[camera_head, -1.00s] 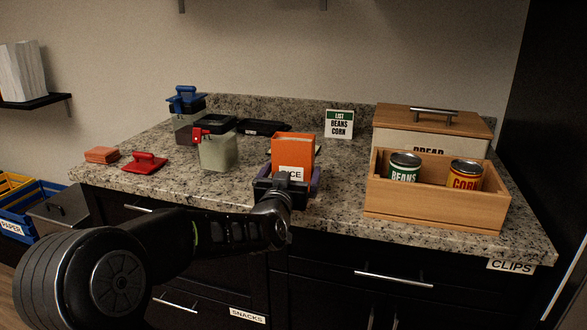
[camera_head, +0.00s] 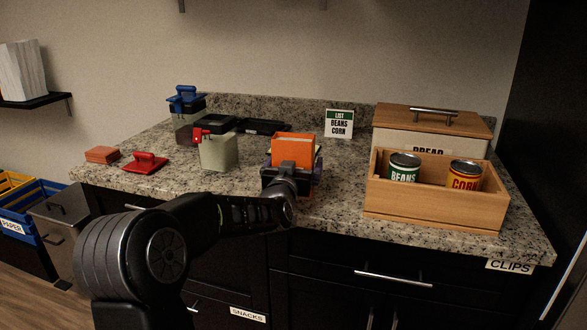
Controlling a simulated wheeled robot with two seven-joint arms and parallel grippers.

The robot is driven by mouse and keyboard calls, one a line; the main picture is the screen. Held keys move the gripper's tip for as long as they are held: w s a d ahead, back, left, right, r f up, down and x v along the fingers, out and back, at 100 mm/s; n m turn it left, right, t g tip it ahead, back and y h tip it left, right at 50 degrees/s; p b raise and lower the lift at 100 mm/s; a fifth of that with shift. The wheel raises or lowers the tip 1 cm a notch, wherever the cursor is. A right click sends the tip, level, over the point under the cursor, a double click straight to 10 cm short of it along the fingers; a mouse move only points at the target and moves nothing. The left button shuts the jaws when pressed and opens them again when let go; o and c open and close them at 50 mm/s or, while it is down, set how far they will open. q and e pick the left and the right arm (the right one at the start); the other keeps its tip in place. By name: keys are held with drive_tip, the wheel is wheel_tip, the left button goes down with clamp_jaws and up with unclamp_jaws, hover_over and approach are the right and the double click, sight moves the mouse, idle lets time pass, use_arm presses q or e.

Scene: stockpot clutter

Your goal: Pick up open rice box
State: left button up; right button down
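The orange rice box (camera_head: 293,148) stands upright on the granite counter near its front edge, with an open top. My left gripper (camera_head: 293,160) is in front of the box, one finger at each side of it. The fingers are spread wide; whether they touch the box is hard to see. The gripper body hides the box's lower front and its label. My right gripper is not in view.
A wooden crate (camera_head: 430,205) with a beans can (camera_head: 403,168) and a corn can (camera_head: 464,175) stands to the right, before a bread box (camera_head: 430,125). A sign (camera_head: 339,123) stands behind.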

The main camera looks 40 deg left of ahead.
use_arm(q)
drive_tip(key=shift+c, duration=0.2)
idle(0.3)
drive_tip(key=c, duration=1.7)
drive_tip(key=shift+r, duration=0.15)
drive_tip(key=shift+c, duration=0.3)
drive_tip(key=shift+r, duration=0.1)
wheel_tip(320, 180, up, 10)
drive_tip(key=p, duration=0.2)
drive_tip(key=shift+f, duration=0.2)
